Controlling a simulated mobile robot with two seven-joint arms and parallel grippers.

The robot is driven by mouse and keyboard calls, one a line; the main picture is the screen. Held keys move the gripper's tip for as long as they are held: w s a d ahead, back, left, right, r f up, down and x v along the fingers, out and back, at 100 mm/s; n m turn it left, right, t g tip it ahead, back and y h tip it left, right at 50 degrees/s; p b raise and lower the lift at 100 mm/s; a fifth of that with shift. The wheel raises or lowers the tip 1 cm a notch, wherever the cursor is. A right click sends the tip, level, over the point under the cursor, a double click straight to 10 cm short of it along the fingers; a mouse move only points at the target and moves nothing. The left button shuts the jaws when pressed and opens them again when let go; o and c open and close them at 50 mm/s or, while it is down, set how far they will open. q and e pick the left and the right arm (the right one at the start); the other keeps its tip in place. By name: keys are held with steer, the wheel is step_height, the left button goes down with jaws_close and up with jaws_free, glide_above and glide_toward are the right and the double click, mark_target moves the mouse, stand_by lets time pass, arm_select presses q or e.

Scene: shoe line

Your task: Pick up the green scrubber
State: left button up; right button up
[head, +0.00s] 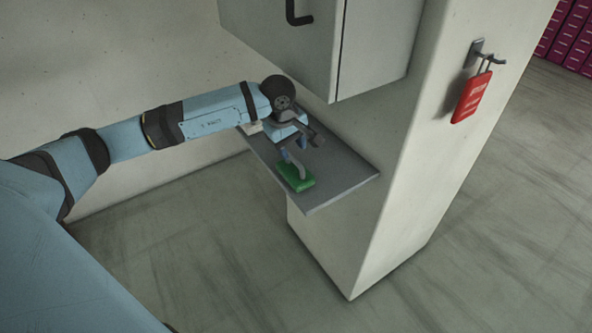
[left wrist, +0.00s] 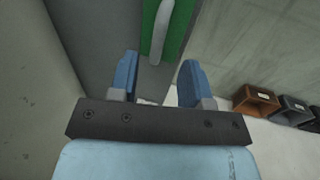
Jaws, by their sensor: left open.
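The green scrubber (head: 297,178) lies on a grey shelf (head: 345,172), near its front edge. It has a pale grey handle along its top. In the left wrist view the scrubber (left wrist: 150,28) shows at the top, with its handle running between the lines of the two fingers. My left gripper (head: 294,150) is open and empty, just above and behind the scrubber in the head view. Its blue fingers (left wrist: 158,80) stand apart in the left wrist view, short of the scrubber there. My right gripper is not in view.
A grey cabinet (head: 375,50) with a black handle hangs above the shelf. A pale pillar (head: 425,150) stands to the right, with a red tag (head: 471,97) on a hook. Brown and dark bins (left wrist: 256,101) show in the left wrist view. Open floor lies in front.

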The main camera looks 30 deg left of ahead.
mark_target(295, 160)
arm_select(q)
steer(key=shift+w+d+f+p, duration=0.1)
steer(key=shift+w+f+p, duration=0.15)
steer(key=shift+f, duration=0.8)
steer(key=shift+w+f+p, duration=0.2)
steer(key=shift+f+p, duration=0.05)
steer(key=shift+f, duration=0.75)
steer(key=shift+w+d+f+p, duration=0.1)
steer(key=shift+w+f+p, duration=0.15)
steer(key=shift+f, duration=0.8)
steer(key=shift+c, duration=0.3)
jaws_close()
